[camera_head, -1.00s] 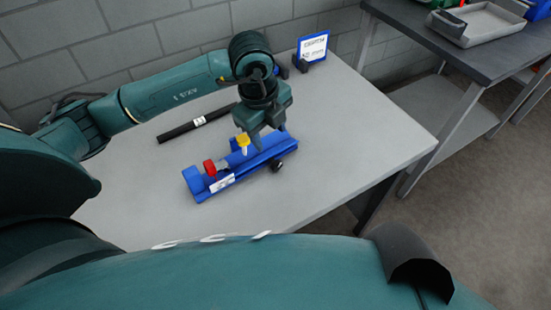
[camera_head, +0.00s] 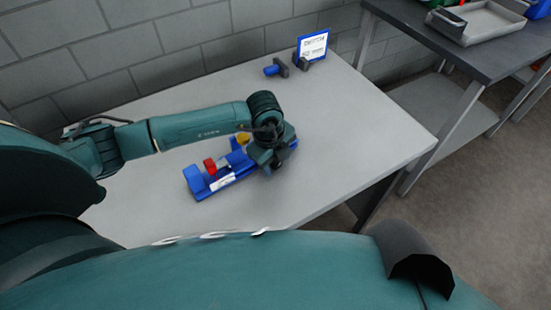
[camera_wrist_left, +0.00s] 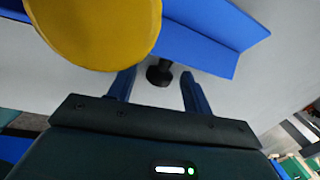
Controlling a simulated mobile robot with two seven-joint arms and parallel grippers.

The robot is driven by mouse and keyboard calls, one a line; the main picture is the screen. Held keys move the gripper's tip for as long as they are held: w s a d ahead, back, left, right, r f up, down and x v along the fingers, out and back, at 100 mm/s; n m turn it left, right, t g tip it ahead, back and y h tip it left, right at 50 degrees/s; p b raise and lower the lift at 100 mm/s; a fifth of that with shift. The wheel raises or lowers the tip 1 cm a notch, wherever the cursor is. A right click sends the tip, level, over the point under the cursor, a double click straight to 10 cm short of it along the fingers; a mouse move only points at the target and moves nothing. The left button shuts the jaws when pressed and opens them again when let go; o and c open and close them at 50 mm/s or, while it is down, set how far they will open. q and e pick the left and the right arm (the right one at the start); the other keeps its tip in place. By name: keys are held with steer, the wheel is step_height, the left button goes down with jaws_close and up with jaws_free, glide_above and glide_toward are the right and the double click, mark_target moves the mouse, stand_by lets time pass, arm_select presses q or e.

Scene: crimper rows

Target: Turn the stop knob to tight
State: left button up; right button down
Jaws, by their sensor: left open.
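The blue fixture (camera_head: 200,188) lies on the grey table with a white label on its front. It carries a red knob (camera_head: 210,165) and a yellow knob (camera_head: 243,138). A black knob (camera_wrist_left: 160,73) stands out from the blue side of the fixture. No readable marking shows which knob is the stop knob. My left gripper (camera_head: 277,165) is over the right end of the fixture and hides the black knob in the head view. In the left wrist view its fingers are open, with the black knob between and just beyond the tips. The yellow knob (camera_wrist_left: 95,30) looms close to that camera.
A blue-framed sign (camera_head: 313,46) stands at the table's back edge, its text unreadable. A blue and black part (camera_head: 277,69) lies beside it. The table's front right is clear. A dark bench (camera_head: 470,45) with a grey tray (camera_head: 487,22) stands to the right.

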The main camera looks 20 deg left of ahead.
arm_select(q)
steer(key=c, duration=1)
steer(key=shift+w+d+r+g+y, duration=0.1)
steer(key=shift+w+d+g+y, duration=0.1)
steer(key=shift+g+y, duration=0.3)
steer(key=shift+w+g+y, duration=0.1)
steer(key=shift+g+y, duration=0.6)
steer(key=shift+g, duration=0.6)
steer(key=o, duration=1)
steer(key=v, duration=1.3)
steer(key=shift+b, duration=0.35)
